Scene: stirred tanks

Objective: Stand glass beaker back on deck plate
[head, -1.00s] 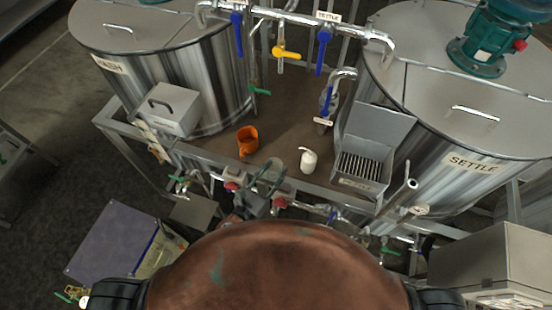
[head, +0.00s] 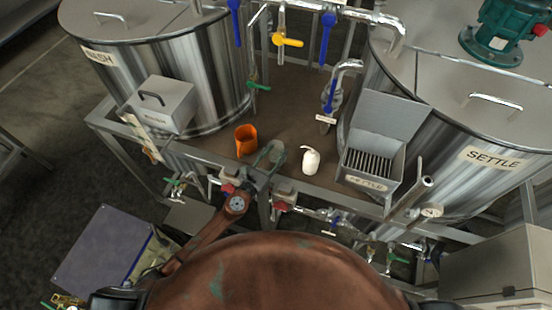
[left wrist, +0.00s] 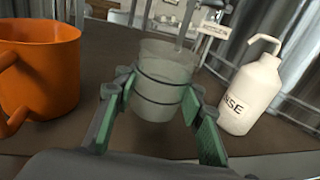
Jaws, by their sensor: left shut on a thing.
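The clear glass beaker (left wrist: 165,75) is upright between the green-padded fingers of my left gripper (left wrist: 160,110) in the left wrist view. In the head view the beaker (head: 278,150) is faint, over the front part of the brown deck plate (head: 290,103). My left gripper (head: 268,163) reaches it from the front edge and is shut on it. I cannot tell whether the beaker's base touches the plate. My right gripper is not in view.
An orange jug (head: 246,140) stands left of the beaker and a white rinse bottle (head: 311,160) stands right. A grey lidded box (head: 163,105) and an open slotted box (head: 372,160) flank them. Pipes and valves run along the front edge. Bare plate lies behind the beaker.

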